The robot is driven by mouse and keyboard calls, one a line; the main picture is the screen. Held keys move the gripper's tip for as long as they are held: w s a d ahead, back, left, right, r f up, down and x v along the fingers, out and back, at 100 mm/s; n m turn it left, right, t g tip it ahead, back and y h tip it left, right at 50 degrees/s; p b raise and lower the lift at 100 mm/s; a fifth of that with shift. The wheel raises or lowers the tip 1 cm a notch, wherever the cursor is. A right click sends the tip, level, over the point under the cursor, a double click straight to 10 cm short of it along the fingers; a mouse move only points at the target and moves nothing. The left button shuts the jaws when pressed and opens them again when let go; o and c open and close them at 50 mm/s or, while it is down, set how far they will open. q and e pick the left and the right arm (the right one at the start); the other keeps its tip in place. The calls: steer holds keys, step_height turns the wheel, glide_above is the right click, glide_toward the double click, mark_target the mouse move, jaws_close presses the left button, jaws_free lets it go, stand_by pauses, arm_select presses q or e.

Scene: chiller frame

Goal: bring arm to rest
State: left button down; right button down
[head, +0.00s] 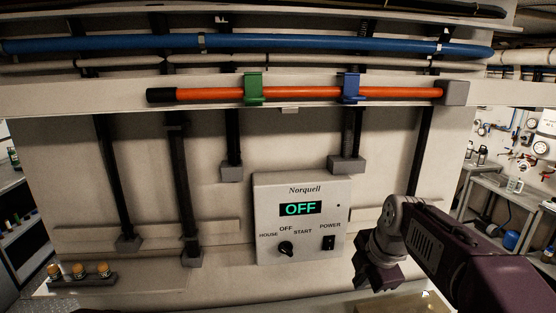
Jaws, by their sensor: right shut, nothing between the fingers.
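My right arm comes in from the lower right of the head view. Its dark purple gripper (376,276) is shut and empty. It hangs pointing down, just right of the lower right corner of the control box in the picture. My left gripper is not in view. The pale control box (270,190), labelled Norquell, shows OFF in green on its display (300,209). It has a black knob (285,248) and a black power switch (329,243).
An orange bar (310,93) with a green clip (254,89) and a blue clip (349,88) runs above the box. Blue pipes (300,44) cross the top. Several orange-topped pieces (79,270) stand at lower left. A bench (497,187) stands at right.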

steer(key=s+f+m+g+b, duration=0.1)
steer(key=s+f+m+b, duration=0.1)
steer(key=s+f+m, duration=0.3)
steer(key=s+f+m+g+b, duration=0.1)
steer(key=s+f+m, duration=0.4)
steer(key=f, duration=0.8)
steer(key=s+f+m+g+b, duration=0.1)
steer(key=s+f+m+b, duration=0.3)
steer(key=f+m, duration=0.5)
steer(key=shift+s+a+f+m+h, duration=0.25)
steer(key=shift+s+a+m, duration=0.2)
steer(key=shift+s+m, duration=0.25)
